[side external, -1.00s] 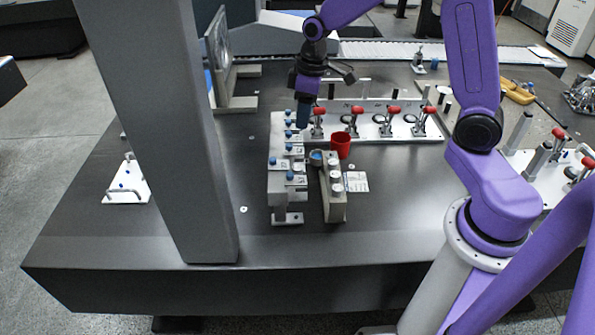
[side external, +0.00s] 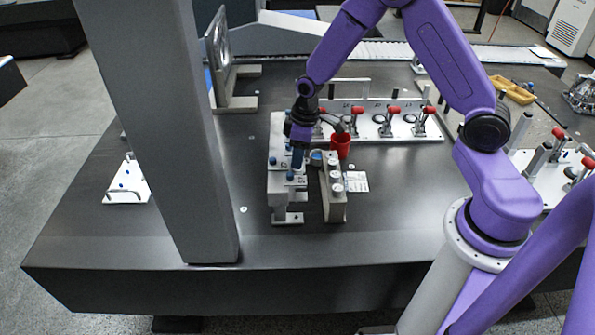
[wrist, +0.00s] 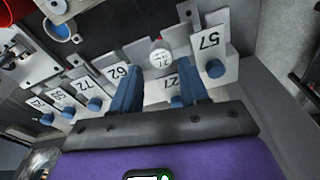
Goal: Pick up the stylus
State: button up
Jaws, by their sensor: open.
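A pale stepped rack (side external: 277,190) stands on the dark table. It carries a row of blue-capped parts beside number tags, most likely styli; I cannot tell which is the task's stylus. In the wrist view, one blue cap (wrist: 215,69) sits by tag 57 right of the fingers, and another blue cap (wrist: 95,104) sits by tag 72 on the left. My gripper (side external: 296,166) points down over the rack's near part. In the wrist view, my gripper (wrist: 160,72) is open, with tag 27 partly hidden behind its right finger. Nothing is seen held.
A beige holder (side external: 336,205) with white caps stands close on the right. A red cup (side external: 341,146) is behind it. A white fixture plate (side external: 372,128) with red-handled clamps lies further back. A thick grey column (side external: 186,150) rises left of the rack. The table's front is clear.

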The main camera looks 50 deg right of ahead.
jog(key=shift+a+f, duration=0.1)
jog(key=shift+f, duration=1.85)
jog(key=c, duration=0.8)
